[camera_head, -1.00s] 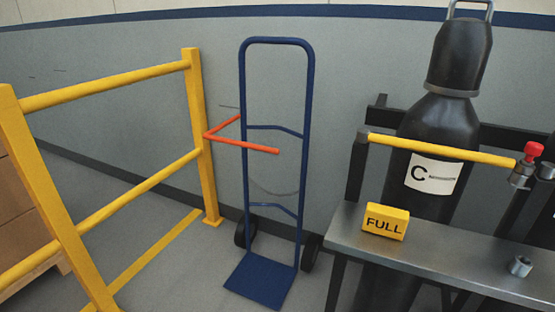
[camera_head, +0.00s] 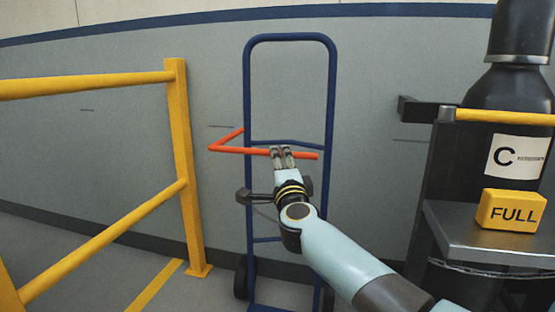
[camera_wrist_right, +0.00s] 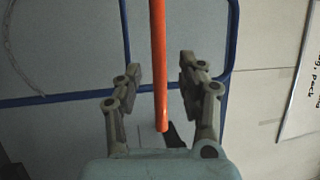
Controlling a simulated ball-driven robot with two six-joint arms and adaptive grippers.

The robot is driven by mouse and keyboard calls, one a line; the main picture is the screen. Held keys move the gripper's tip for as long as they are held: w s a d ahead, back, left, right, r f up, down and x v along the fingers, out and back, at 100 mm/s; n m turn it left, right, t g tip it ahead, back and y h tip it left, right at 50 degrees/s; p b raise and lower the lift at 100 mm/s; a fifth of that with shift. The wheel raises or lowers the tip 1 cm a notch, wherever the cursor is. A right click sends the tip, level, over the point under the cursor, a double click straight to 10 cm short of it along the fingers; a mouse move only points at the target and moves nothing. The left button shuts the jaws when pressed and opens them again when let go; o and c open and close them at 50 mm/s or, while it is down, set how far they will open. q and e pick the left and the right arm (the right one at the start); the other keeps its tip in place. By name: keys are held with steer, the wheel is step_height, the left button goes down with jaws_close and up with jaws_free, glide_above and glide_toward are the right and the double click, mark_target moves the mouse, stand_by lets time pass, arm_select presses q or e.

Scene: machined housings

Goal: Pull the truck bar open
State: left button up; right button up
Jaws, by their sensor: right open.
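The orange-red truck bar (camera_head: 230,149) is bent and reaches across the front of the blue hand truck (camera_head: 248,90), which stands upright against the wall. My right gripper (camera_head: 281,152) is at the bar, toward its free right end. In the right wrist view the bar (camera_wrist_right: 158,60) runs between the two spread fingers of my right gripper (camera_wrist_right: 157,72), with clear gaps on both sides. The bar's end lies between the fingers, near the palm in the picture. The left gripper is not in view.
A yellow railing (camera_head: 182,150) stands to the left. On the right are a steel shelf (camera_head: 470,243), a yellow FULL block (camera_head: 511,210) and a dark gas cylinder (camera_head: 510,90) behind a yellow bar (camera_head: 505,117). The wall behind the truck is close.

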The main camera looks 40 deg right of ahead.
steer(key=b+x, duration=0.1)
steer(key=x, duration=0.3)
steer(key=shift+w+f, duration=0.1)
steer(key=shift+f, duration=0.05)
steer(key=shift+w+d, duration=0.2)
steer(key=shift+w, duration=0.15)
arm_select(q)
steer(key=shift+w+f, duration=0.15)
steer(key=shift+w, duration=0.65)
arm_select(e)
steer(key=shift+c, duration=0.4)
jaws_close()
